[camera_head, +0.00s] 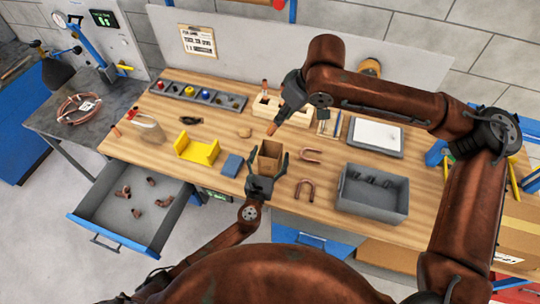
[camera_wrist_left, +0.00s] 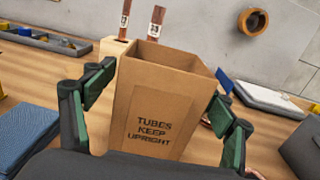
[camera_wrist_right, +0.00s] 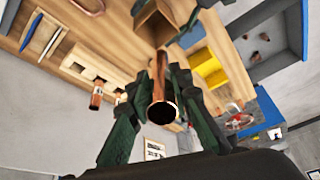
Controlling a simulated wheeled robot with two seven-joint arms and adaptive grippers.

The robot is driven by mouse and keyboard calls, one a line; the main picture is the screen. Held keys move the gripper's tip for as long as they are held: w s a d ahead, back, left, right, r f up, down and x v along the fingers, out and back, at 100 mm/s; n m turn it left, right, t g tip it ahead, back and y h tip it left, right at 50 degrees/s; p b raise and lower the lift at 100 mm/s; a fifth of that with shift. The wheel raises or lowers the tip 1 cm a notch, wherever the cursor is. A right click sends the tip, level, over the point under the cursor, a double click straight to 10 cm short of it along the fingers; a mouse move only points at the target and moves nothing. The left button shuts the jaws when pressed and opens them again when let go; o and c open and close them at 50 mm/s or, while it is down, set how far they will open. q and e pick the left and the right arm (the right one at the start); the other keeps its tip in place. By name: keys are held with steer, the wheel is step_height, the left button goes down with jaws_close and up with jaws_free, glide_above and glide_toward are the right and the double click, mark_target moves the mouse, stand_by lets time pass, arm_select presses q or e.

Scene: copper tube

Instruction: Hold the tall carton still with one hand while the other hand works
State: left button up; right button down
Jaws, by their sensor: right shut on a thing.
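The tall carton (camera_head: 265,163) stands open-topped and upright at the table's front middle. It also shows in the left wrist view (camera_wrist_left: 160,110), printed "TUBES KEEP UPRIGHT". My left gripper (camera_head: 268,162) is open, with its fingers on either side of the carton; whether the pads touch it I cannot tell. My right gripper (camera_wrist_right: 158,95) is shut on a copper tube (camera_wrist_right: 160,105). In the head view the tube (camera_head: 271,129) is tilted, just behind and above the carton, outside its opening.
A wooden block (camera_head: 268,103) holding tubes stands behind the carton. An open drawer (camera_head: 130,215) juts out front left.

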mark_target(273, 124)
arm_select(q)
steer(key=c, duration=1.2)
steer(key=shift+o, duration=0.2)
arm_select(e)
steer(key=shift+w+a+f+n, duration=0.15)
steer(key=shift+w+n, duration=0.15)
steer(key=shift+w, duration=0.05)
steer(key=w+a+f+n+g, duration=0.1)
steer(key=w+f+n+g+h, duration=0.1)
steer(key=n, duration=0.1)
steer(key=w+a+f+n+h, duration=0.1)
steer(key=n, duration=0.1)
steer(key=shift+a+f+g, duration=0.35)
steer(key=shift+g, duration=0.05)
steer(key=shift+a+f+n+h, duration=0.15)
steer(key=shift+f+n+h, duration=0.3)
steer(key=shift+n, duration=0.35)
steer(key=shift+f, duration=1.45)
